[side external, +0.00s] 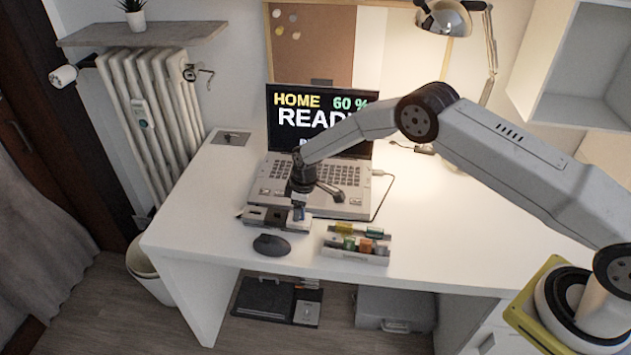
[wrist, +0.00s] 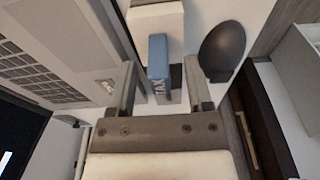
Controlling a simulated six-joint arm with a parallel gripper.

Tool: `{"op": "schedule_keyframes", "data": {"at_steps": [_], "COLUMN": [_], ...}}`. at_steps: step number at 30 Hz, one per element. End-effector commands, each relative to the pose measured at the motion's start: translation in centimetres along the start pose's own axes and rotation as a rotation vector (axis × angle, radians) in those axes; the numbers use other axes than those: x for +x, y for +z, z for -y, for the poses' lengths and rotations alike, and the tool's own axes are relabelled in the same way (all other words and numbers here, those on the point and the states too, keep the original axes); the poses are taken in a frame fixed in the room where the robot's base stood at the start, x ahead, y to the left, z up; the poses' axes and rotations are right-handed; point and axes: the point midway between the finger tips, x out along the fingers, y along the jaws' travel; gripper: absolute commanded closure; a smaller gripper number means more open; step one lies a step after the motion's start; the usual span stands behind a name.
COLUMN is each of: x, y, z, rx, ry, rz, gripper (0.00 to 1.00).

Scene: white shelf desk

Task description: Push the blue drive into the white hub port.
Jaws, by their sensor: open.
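The blue drive (wrist: 158,57), with white lettering on its side, stands between the two fingers of my gripper (wrist: 161,72) in the wrist view. The fingers are spread, with a gap on each side of the drive. The drive's far end meets or overlaps the edge of the white hub (wrist: 153,19) at the top; I cannot tell whether it is in a port. In the side view my gripper (side external: 301,197) points down over the right end of the hub row. The blue drive (side external: 298,213) shows small below it, and the port is hidden.
A dark mouse (side external: 271,245) lies in front of the hub. A white tray (side external: 355,258) with several coloured drives stands to the right near the desk's front edge. An open laptop (side external: 315,185) is close behind my gripper. The desk (side external: 440,230) is clear at the right.

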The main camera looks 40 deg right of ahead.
Motion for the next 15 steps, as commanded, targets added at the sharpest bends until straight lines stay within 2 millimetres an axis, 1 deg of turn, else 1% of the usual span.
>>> {"op": "schedule_keyframes", "data": {"at_steps": [8, 15], "x": [-0.7, -2.7], "y": [0.0, 0.0], "z": [0.0, 0.0], "rx": [0.000, 0.000], "ry": [0.000, 0.001], "rz": [0.000, -0.001], "gripper": [0.35, 0.35]}}
